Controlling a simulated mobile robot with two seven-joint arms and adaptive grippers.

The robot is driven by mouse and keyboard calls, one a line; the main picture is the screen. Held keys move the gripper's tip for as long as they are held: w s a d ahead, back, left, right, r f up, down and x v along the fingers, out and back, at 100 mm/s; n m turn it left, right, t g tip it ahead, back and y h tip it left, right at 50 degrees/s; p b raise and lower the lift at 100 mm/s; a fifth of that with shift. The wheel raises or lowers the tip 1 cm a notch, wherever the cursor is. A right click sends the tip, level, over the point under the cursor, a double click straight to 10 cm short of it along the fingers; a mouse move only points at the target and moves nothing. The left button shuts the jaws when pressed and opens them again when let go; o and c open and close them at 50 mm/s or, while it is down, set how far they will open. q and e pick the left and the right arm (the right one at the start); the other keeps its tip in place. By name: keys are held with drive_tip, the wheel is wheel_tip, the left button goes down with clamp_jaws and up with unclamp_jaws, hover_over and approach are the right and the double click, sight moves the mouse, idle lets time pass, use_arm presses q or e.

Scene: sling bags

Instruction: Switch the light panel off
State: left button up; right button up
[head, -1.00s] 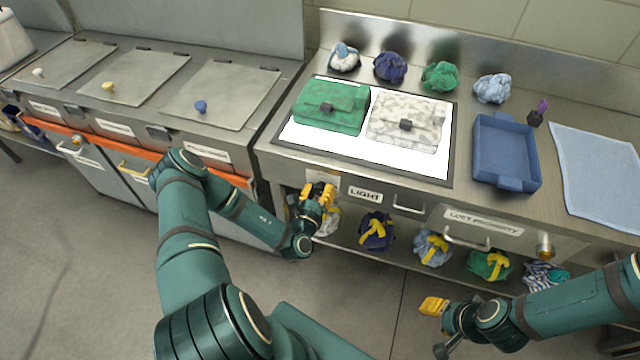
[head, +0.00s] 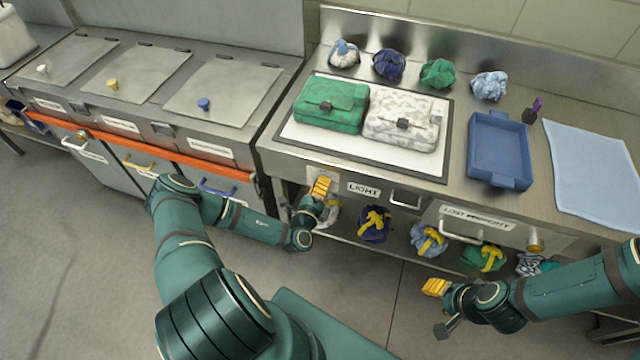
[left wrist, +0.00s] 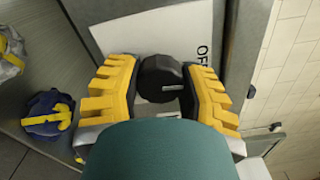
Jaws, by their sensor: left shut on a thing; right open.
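The light panel (head: 355,152) is set into the steel counter, and its surface is a dull off-white with no glow. A green bag (head: 331,104) and a grey-white patterned bag (head: 401,121) lie on it. On the counter front, left of the LIGHT label (head: 363,190), my left gripper (head: 321,186) is at the switch plate. The left wrist view shows its yellow fingers shut on a black knob (left wrist: 161,78), one on each side. A white plate (left wrist: 185,32) behind it bears partly hidden lettering, "OF". My right gripper (head: 436,287) is open and empty, low in front of the counter.
A blue tray (head: 499,182) and a light blue cloth (head: 598,180) lie on the right of the counter. Several cloth bundles stand along its back. Tied bundles sit on the shelf below, near my grippers. Lidded bins with an orange rail (head: 150,143) stand at left.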

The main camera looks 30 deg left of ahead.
use_arm(q)
drive_tip(key=shift+w+a+r+n, duration=0.1)
drive_tip(key=shift+a+r+n, duration=0.1)
drive_tip(key=shift+n, duration=0.4)
drive_tip(key=o, duration=1.2)
drive_tip(key=shift+f, duration=0.1)
drive_tip(key=shift+d, duration=0.1)
drive_tip(key=shift+s+f, duration=0.1)
drive_tip(key=shift+s, duration=0.25)
drive_tip(key=v, duration=1.1)
drive_tip(key=shift+s, duration=0.2)
drive_tip(key=shift+d, duration=0.2)
